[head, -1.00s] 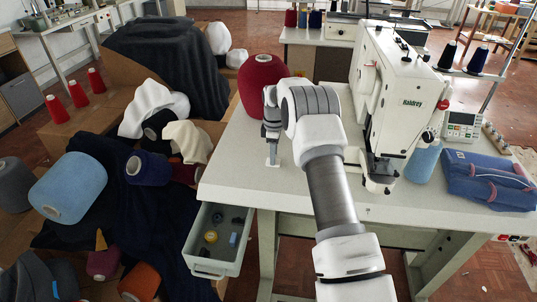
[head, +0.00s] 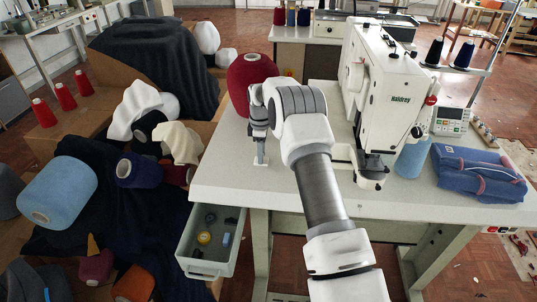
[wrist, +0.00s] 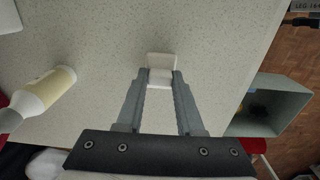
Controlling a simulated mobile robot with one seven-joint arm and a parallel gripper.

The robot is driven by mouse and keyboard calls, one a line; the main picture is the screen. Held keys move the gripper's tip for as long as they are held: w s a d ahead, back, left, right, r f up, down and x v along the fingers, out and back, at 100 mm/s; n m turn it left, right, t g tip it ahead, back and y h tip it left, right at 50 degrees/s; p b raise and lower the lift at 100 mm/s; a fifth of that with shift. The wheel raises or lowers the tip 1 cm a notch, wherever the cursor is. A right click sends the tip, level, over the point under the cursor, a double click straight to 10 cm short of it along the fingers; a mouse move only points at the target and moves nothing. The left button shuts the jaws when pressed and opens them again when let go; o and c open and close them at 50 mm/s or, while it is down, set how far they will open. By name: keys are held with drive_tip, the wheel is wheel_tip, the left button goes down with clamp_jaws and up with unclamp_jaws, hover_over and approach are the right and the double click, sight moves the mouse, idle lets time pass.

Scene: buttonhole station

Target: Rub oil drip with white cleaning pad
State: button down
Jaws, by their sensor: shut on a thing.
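My gripper (wrist: 160,82) is shut on the white cleaning pad (wrist: 161,61), a small white block between the fingertips in the wrist view. The pad is at or just above the pale speckled tabletop; I cannot tell whether it touches. In the head view my gripper (head: 261,160) points down at the left part of the table (head: 228,180), in front of the red thread cone, and the pad is too small to make out. I cannot make out an oil drip in either view; the pad or my arm may hide it.
The red cone (head: 248,78) stands behind my gripper. The sewing machine (head: 392,98) is to the right. An open drawer (head: 207,268) juts out below the table's front edge.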

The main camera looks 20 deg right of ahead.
drive_tip(key=shift+w+a, duration=0.3)
drive_tip(key=shift+a, duration=0.4)
drive_tip(key=shift+w+a, duration=0.3)
drive_tip(key=shift+a, duration=0.35)
drive_tip(key=shift+w+a, duration=0.3)
drive_tip(key=shift+a, duration=0.4)
drive_tip(key=shift+r+p, duration=1.6)
drive_tip(key=shift+r, duration=1.35)
wheel_tip(320, 180, up, 3)
drive_tip(key=shift+p, duration=1.05)
